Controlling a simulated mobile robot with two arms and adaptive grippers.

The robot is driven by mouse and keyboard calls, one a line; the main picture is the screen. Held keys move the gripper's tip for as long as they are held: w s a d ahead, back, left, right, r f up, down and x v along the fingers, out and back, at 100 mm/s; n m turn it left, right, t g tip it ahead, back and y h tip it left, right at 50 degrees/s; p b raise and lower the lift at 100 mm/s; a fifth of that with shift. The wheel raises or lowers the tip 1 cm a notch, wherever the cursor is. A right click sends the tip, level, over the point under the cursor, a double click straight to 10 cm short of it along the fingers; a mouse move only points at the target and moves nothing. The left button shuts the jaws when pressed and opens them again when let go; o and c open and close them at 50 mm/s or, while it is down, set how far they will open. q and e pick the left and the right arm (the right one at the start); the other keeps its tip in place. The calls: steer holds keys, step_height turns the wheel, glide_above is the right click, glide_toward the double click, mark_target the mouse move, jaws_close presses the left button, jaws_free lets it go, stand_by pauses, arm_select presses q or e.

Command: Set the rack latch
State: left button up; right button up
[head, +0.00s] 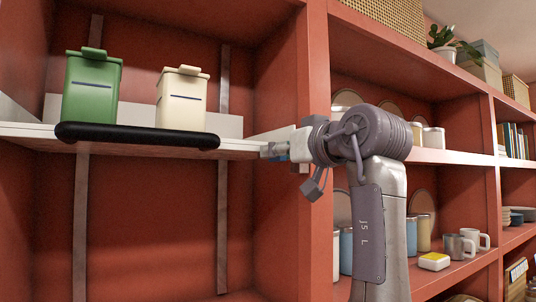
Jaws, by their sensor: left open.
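The white rack shelf (30,131) sits inside a red bay at the left of the head view, with a black padded bar (137,136) along its front edge. A green lidded canister (91,92) and a cream lidded canister (182,101) stand upright on it, behind the bar. My left gripper (272,151) is open at the right end of the shelf's front, beside the bay's right post. Its fingers are small and partly hidden by its wrist. I cannot make out a latch; the gripper may cover it. My right gripper is not in view.
The red upright post (316,60) stands close behind my left wrist. Bays to the right hold jars, mugs (461,245), a yellow-topped box (434,261) and books (512,140). A potted plant (446,42) stands on top. The space below the white shelf is clear.

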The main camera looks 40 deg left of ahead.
arm_select(q)
steer(key=shift+a, duration=0.1)
steer(key=shift+s+d+r, duration=0.15)
steer(key=shift+d, duration=0.6)
steer(key=shift+c, duration=0.9)
steer(key=shift+a, duration=0.2)
jaws_close()
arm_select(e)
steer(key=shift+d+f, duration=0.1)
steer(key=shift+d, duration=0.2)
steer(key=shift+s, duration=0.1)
